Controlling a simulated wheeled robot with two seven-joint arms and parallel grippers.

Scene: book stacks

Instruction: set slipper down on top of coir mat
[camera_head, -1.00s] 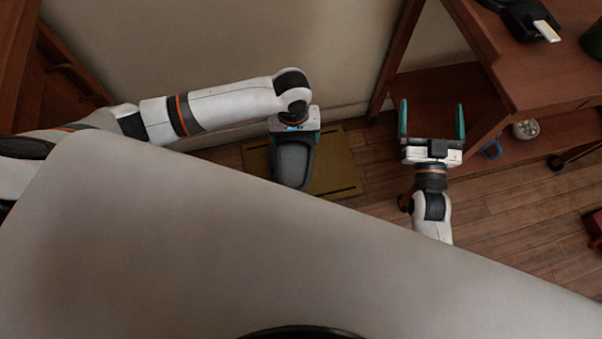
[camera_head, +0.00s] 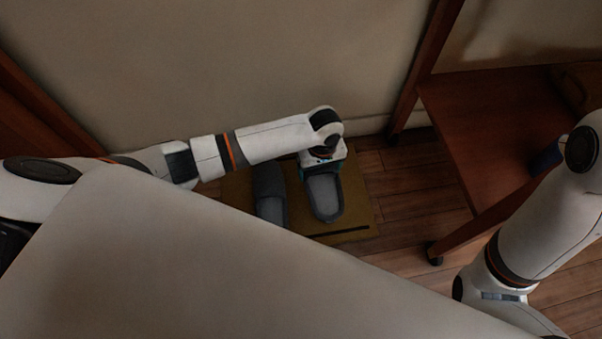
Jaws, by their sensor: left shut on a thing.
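My left gripper (camera_head: 322,163) points down and is shut on a grey slipper (camera_head: 325,198). The gripper covers the slipper's far end; its near, rounded end shows. The slipper is over the right half of the yellowish-brown coir mat (camera_head: 358,192). I cannot tell whether its sole touches the mat. A second grey slipper (camera_head: 269,192) lies on the mat to the left, side by side with the held one with a narrow gap between. My pale body hides the mat's near left part.
A pale wall (camera_head: 250,75) stands behind the mat. A reddish-brown wooden table or shelf (camera_head: 490,110) on a castor stands at the right, with a small blue item (camera_head: 548,157) beside my right arm. Bare wooden floor (camera_head: 410,190) lies between the mat and this furniture.

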